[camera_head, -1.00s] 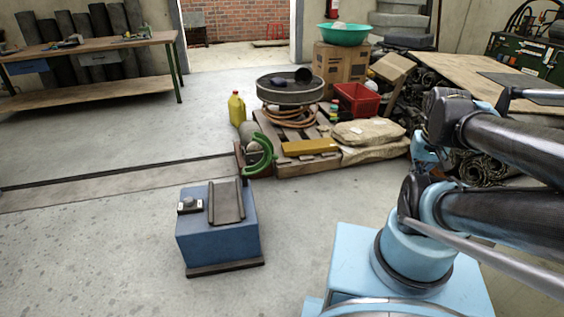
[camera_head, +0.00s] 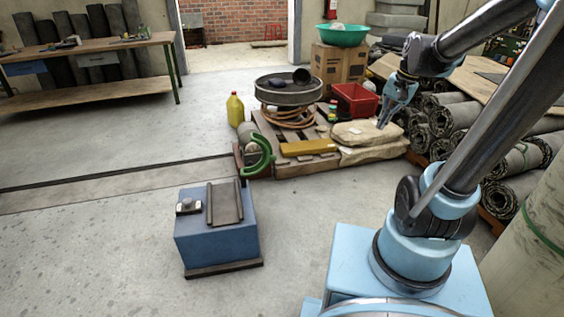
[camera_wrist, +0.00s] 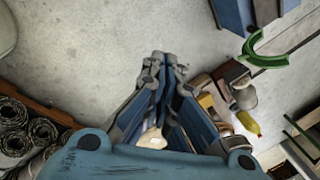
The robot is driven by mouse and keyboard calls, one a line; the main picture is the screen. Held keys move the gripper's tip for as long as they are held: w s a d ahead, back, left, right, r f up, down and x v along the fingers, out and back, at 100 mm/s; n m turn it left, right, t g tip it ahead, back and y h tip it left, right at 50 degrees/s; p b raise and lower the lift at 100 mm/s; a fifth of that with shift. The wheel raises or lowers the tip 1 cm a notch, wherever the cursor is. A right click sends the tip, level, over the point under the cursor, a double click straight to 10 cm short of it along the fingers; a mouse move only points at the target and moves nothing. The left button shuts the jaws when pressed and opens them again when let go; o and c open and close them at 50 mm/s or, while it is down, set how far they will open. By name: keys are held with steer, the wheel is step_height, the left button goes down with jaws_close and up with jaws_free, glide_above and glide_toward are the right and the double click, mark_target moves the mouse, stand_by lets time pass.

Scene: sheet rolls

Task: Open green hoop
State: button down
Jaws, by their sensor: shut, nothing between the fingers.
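The green hoop (camera_head: 269,157) is a thick curved band in the middle of the head view, by the left corner of the pallet. It also shows at the upper right of the wrist view (camera_wrist: 268,61) as a U shape. It curves beside a pale, rounded object (camera_head: 249,147); how it is fixed is too small to tell. My gripper (camera_head: 381,125) is shut and empty, held in the air to the right of the hoop and well apart from it. Its fingertips meet in the middle of the wrist view (camera_wrist: 166,58).
A blue box (camera_head: 216,228) with a dark top stands on the floor in front. A yellow jug (camera_head: 235,108) is behind the hoop. The pallet (camera_head: 300,166) holds sacks (camera_head: 366,133) and a red crate (camera_head: 356,99). Rolled sheets (camera_head: 455,118) are stacked right. The left floor is clear.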

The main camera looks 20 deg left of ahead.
steer(key=w+a+f+m+g+y, duration=0.15)
steer(key=w+a+f, duration=0.35)
steer(key=w+a, duration=0.5)
steer(key=w+a+f+m+g+y, duration=0.1)
steer(key=w+a+f+m, duration=0.2)
steer(key=w+a+f, duration=0.7)
steer(key=w+a+f+m+g+y, duration=0.1)
steer(key=w+a+f+m, duration=0.1)
steer(key=w+a+f, duration=0.6)
steer(key=w+a+f+m+g+y, duration=0.1)
steer(key=w+a+f, duration=0.1)
steer(key=a+f, duration=0.8)
steer(key=s+d+x, duration=0.1)
steer(key=x, duration=0.8)
steer(key=shift+s, duration=0.4)
